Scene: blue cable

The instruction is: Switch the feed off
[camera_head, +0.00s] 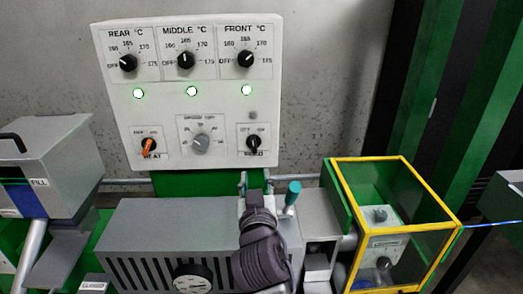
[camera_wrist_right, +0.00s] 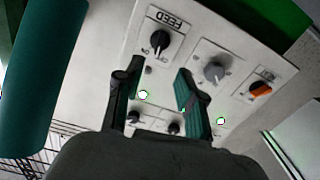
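The feed switch is a black knob (camera_head: 253,142) at the lower right of the white control panel (camera_head: 185,95). OFF is printed at its upper left and ON at its upper right; I cannot surely tell which its pointer marks. In the right wrist view the panel is upside down, and the knob (camera_wrist_right: 160,41) lies just beyond the fingertips. My right gripper (camera_head: 256,180) is below the knob at the panel's lower edge. Its fingers (camera_wrist_right: 160,74) are apart with nothing between them, and not visibly touching the knob. My left gripper is not in view.
An orange heat knob (camera_head: 148,146) and a grey dial (camera_head: 201,141) sit left of the feed knob. Three temperature knobs are above. A teal-topped lever (camera_head: 292,192) stands right of my right gripper. A yellow-framed guard (camera_head: 400,205) is farther right.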

